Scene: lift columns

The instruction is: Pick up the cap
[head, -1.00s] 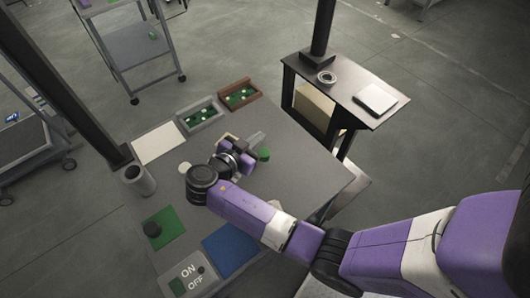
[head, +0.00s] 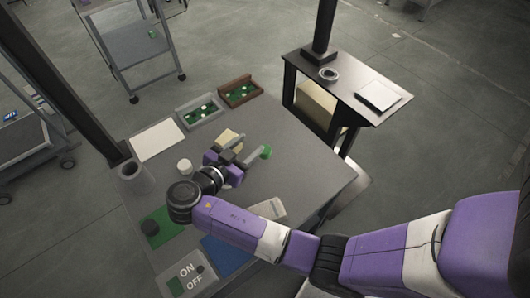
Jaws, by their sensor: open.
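A small round white piece (head: 185,166) that may be the cap sits on the grey table (head: 310,175), left of my gripper. A small green round piece (head: 265,151) lies at the end of my gripper's lower finger; I cannot tell which piece is the cap or whether the finger touches the green one. My gripper (head: 250,147) is open, its two grey fingers apart and pointing to the upper right, low over the table. Nothing is visibly held.
A beige block (head: 229,138) is just beyond the gripper. Grey (head: 201,113) and brown (head: 239,93) trays with small parts stand at the back edge. The table's right part is clear.

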